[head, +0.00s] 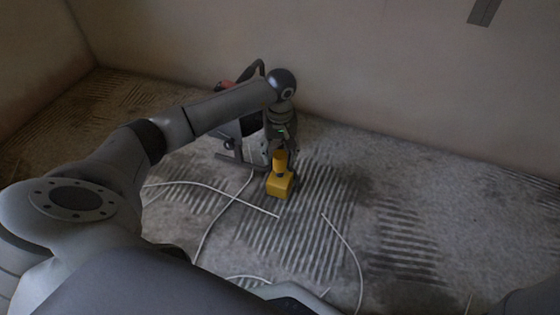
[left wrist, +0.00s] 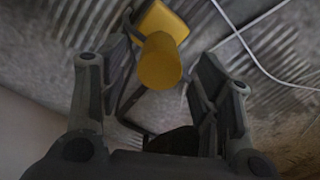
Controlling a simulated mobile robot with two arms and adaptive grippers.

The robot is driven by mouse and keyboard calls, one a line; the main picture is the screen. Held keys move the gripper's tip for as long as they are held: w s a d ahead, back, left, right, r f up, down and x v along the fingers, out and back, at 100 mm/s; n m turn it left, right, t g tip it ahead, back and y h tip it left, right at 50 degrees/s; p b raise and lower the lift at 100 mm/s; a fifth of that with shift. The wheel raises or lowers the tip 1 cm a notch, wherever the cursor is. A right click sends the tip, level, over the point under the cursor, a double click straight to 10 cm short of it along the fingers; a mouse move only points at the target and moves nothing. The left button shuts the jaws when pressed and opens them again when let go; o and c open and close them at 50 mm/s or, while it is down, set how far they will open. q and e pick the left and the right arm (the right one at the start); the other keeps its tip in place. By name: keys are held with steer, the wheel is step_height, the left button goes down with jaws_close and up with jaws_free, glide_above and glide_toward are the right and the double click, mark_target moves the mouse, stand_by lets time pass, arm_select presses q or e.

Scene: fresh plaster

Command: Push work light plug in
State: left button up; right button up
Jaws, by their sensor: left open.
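A yellow cylindrical piece (head: 280,159), which looks like the plug, stands at a yellow block (head: 280,186) on the floor. Both also show in the left wrist view, the cylinder (left wrist: 161,62) in front of the block (left wrist: 165,19). I cannot tell how deep the cylinder sits. My left gripper (head: 281,146) points down just above the cylinder and is open. In the left wrist view its fingers (left wrist: 160,88) stand on either side of the cylinder, with gaps at both sides. A dark framed device (head: 232,140), perhaps the work light, stands behind, partly hidden by my arm. My right gripper does not show.
White cables (head: 208,226) lie loose across the ridged grey floor, left and front of the block. They also show in the left wrist view (left wrist: 245,45). A bare plaster wall (head: 370,85) rises close behind. The floor to the right (head: 420,205) is clear.

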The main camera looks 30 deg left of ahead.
mark_target(280, 155)
arm_select(q)
steer(key=shift+f+b, duration=0.75)
steer(key=shift+f, duration=0.9)
jaws_close()
